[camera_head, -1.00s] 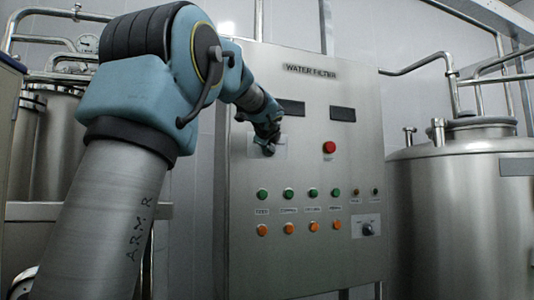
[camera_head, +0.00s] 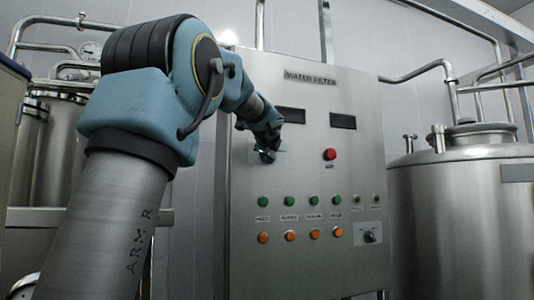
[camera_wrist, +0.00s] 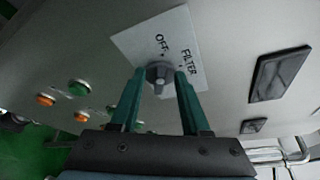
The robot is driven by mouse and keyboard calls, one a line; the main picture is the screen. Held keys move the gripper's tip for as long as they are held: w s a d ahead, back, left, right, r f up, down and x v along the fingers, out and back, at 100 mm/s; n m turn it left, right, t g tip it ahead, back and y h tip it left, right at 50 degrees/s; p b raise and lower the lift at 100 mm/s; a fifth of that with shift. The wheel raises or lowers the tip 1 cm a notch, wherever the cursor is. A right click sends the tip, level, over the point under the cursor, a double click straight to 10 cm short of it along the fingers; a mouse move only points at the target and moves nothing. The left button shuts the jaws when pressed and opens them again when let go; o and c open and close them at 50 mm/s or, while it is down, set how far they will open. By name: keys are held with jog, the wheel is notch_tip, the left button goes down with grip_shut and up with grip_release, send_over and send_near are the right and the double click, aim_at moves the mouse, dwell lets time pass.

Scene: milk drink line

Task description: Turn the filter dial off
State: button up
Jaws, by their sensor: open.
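The filter dial (camera_wrist: 160,74) is a dark grey round knob on a white label plate (camera_wrist: 134,42) marked OFF and FILTER. The OFF word lies above the knob in the wrist view, and a pale grip part of the knob faces down toward my gripper. My gripper (camera_wrist: 160,76) is open, with one teal finger on each side of the knob. I cannot tell whether the fingers touch it. In the head view my gripper (camera_head: 266,155) is at the panel's upper left and hides most of the dial and plate.
The steel WATER FILTER panel (camera_head: 300,176) carries two dark displays (camera_head: 342,121), a red button (camera_head: 329,154), and rows of green and orange buttons. Another dial (camera_head: 370,236) sits at lower right. A steel tank (camera_head: 450,215) stands right of the panel.

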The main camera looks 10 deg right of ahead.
jog(key=shift+s, duration=0.1)
jog(key=b+v, duration=0.3)
jog(key=v, duration=0.7)
jog(key=shift+s, duration=0.3)
jog(key=s+a+f+n+g+y+p, duration=0.15)
jog(key=a+f+n+g, duration=0.35)
jog(key=f, duration=1.1)
jog(key=s+a+f+n+g+y+p, duration=0.15)
jog(key=a+f+n, duration=0.55)
jog(key=f, duration=0.8)
jog(key=s+a+f+n+g+p, duration=0.1)
jog(key=s+a+f+n+g, duration=0.2)
jog(key=s+f, duration=0.6)
jog(key=s+a+f+n+g+p, duration=0.1)
jog(key=s+a+f+n+g, duration=0.3)
jog(key=s+a+f+n, duration=0.3)
notch_tip(320, 180, down, 3)
jog(key=s+n, duration=0.2)
jog(key=shift+s+a+r+n, duration=0.15)
jog(key=shift+s+a+n, duration=0.1)
jog(key=shift+n, duration=0.15)
